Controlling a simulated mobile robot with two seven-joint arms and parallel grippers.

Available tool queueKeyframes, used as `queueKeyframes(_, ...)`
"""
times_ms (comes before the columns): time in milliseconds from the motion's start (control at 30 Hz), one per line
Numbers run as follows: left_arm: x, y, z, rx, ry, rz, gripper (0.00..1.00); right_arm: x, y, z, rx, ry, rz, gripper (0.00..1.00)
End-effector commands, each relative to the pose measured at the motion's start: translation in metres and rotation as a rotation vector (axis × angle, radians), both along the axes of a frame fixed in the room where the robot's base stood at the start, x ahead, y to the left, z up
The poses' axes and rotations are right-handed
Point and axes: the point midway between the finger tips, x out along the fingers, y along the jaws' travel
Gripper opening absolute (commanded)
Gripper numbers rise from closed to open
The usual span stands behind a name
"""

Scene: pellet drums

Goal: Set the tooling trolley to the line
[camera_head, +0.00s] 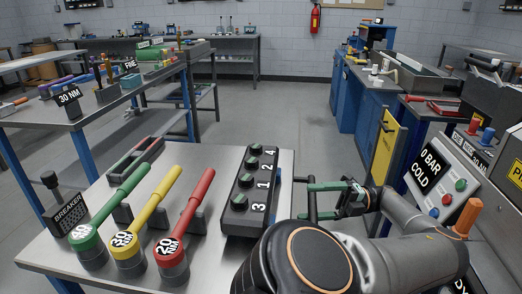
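A steel-topped surface (215,262), which looks like the tooling trolley, fills the front left. It carries a green (123,190), a yellow (160,198) and a red (196,203) wrench, with labels on their round ends. My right gripper (318,199) is just right of the block, beyond the surface's right edge. A dark upright bar shows at its fingertips; whether it is held is unclear. My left gripper is not in view.
A black BREAKER piece (67,212) and an open tray (135,158) are on the surface's left. A control box reading 0 BAR COLD (440,180) is at right. The middle floor (280,115) is clear.

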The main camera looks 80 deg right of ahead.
Motion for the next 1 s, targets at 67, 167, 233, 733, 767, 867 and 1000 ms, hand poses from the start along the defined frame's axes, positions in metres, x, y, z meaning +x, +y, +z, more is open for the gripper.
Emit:
queueKeyframes(67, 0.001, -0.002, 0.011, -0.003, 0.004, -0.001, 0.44, -0.002, 0.013, 0.034, -0.01, -0.054, 0.032, 0.62)
queueKeyframes(167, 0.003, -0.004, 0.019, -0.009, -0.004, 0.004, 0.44, -0.002, 0.025, 0.048, -0.009, -0.05, 0.033, 0.62)
queueKeyframes(233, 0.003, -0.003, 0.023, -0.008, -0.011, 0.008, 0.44, -0.003, 0.033, 0.058, -0.007, -0.049, 0.032, 0.62)
queueKeyframes(733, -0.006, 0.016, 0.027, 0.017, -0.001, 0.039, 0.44, -0.004, 0.109, 0.096, -0.009, -0.045, 0.032, 0.62)
queueKeyframes(767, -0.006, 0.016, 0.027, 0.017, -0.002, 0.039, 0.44, -0.004, 0.112, 0.097, -0.009, -0.046, 0.032, 0.62)
queueKeyframes(867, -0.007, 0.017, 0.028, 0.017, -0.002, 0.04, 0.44, -0.004, 0.122, 0.101, -0.009, -0.046, 0.033, 0.62)
queueKeyframes(1000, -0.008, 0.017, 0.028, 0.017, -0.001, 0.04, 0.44, -0.004, 0.128, 0.102, -0.009, -0.043, 0.032, 0.62)
